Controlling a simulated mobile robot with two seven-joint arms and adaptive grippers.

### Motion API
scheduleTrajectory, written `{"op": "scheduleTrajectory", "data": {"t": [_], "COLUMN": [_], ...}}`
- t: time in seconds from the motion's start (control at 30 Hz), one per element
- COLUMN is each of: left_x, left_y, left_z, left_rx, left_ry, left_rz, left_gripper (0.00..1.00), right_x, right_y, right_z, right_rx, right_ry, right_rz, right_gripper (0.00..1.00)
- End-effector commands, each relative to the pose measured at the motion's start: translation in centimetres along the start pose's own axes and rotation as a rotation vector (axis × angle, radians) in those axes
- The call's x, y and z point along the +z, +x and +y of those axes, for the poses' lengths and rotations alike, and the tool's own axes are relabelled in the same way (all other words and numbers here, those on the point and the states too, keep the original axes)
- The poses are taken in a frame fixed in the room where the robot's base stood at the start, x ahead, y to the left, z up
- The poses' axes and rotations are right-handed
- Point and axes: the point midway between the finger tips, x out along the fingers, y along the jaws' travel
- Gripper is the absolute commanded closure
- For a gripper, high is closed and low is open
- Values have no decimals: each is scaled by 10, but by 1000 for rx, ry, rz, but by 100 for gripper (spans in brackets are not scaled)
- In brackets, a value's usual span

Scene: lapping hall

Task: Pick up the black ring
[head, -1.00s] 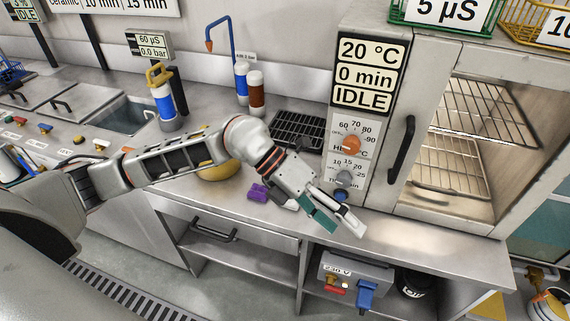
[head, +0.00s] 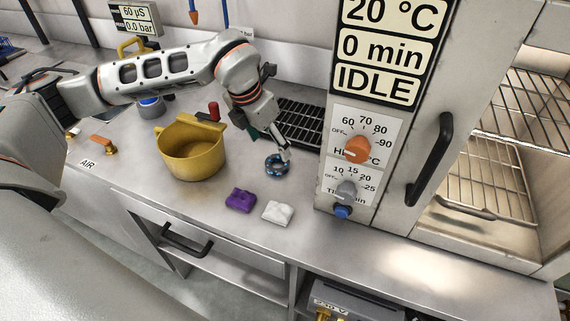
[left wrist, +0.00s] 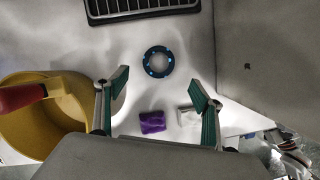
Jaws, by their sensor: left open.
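The black ring (head: 272,172) lies flat on the steel counter, just left of the oven's control panel. It is dark with bluish glints and shows whole in the left wrist view (left wrist: 148,62). My left gripper (head: 268,143) is open and empty above the counter by the ring, with a fingertip overlapping the ring's upper edge in the head view. In the left wrist view the open fingers (left wrist: 160,82) stand apart, with the ring between their lines and a little beyond the tips. Contact cannot be told. My right gripper is not in view.
A yellow pot (head: 190,158) stands left of the ring. A purple cloth (head: 240,201) and a white cloth (head: 277,212) lie in front. A black rack (head: 300,122) lies behind. The oven (head: 392,190) closes off the right side. Clear counter surrounds the ring.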

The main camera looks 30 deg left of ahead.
Motion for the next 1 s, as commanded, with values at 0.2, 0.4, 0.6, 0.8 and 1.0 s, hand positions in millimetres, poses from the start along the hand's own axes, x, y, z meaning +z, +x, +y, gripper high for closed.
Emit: {"op": "scheduleTrajectory", "data": {"t": [0.2,0.4,0.6,0.8,1.0], "left_x": [-3,-2,-3,-2,-2], "left_y": [22,37,61,85,85], "left_z": [-1,0,2,2,3], "left_rx": [-4,-3,-4,-4,-3], "left_ry": [0,0,0,0,0], "left_rz": [8,6,8,7,5], "left_gripper": [32,32,32,32,32], "right_x": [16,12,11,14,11], "right_y": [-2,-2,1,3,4], "right_z": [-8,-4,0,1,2], "right_rx": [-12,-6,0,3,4], "right_ry": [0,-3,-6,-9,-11], "right_rz": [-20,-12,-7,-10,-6], "right_gripper": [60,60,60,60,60]}}
